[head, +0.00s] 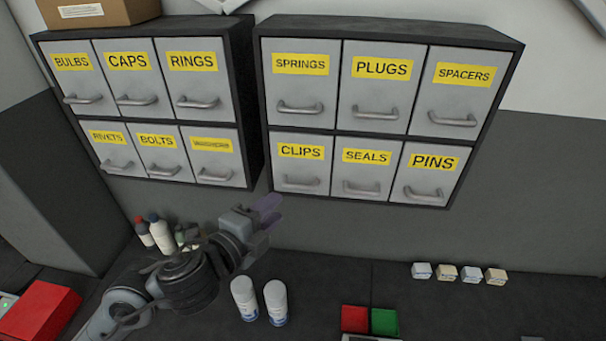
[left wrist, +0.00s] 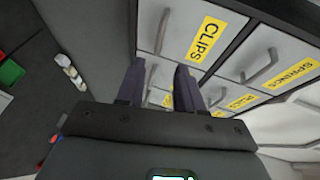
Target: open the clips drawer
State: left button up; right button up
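The clips drawer (head: 302,166) is the grey lower-left drawer of the right cabinet, with a yellow CLIPS label and a bar handle (head: 295,182). Its face looks flush with its neighbours, so it is shut. In the left wrist view the CLIPS label (left wrist: 207,40) and the handle (left wrist: 160,31) show ahead of the fingers. My left gripper (head: 271,208) is just below and left of this drawer in the head view, apart from the handle. Its two dark fingers (left wrist: 160,82) stand apart with nothing between them. My right gripper is not in view.
The left cabinet (head: 253,95) stands close beside the right one (head: 395,33). On the bench are two white cans (head: 259,300), several bottles (head: 160,235), a red block (head: 354,318), a green block (head: 385,321) and several small boxes (head: 459,273). The bench's middle right is free.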

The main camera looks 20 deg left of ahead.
aim_at(300, 188)
pick_arm(q)
jog(key=x, duration=1)
jog(key=shift+f, duration=0.1)
grip_shut()
dwell(1.2)
